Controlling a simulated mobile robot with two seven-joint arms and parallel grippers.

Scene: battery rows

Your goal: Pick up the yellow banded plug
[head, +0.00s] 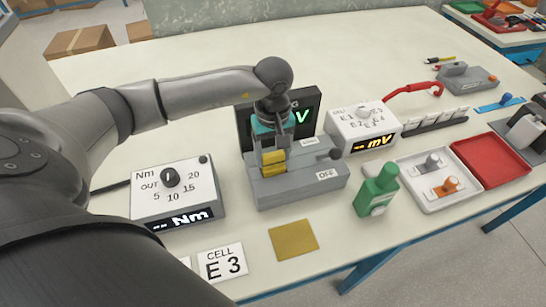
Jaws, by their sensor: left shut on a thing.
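My left gripper (272,135) points down over the grey fixture (300,180) in the middle of the table. It is shut on the yellow banded plug (273,163), whose yellow parts show just below the fingers, low in the fixture's front. The fingers hide its upper part, and I cannot tell whether it is seated or lifted clear. My right gripper is not in view.
A dial box marked Nm (177,190) stands left of the fixture, and an mV meter (362,127) stands right. A green bottle (377,190), a white tray (408,182) with two plugs and a red tray (492,160) lie right. A yellow mat (293,241) lies in front.

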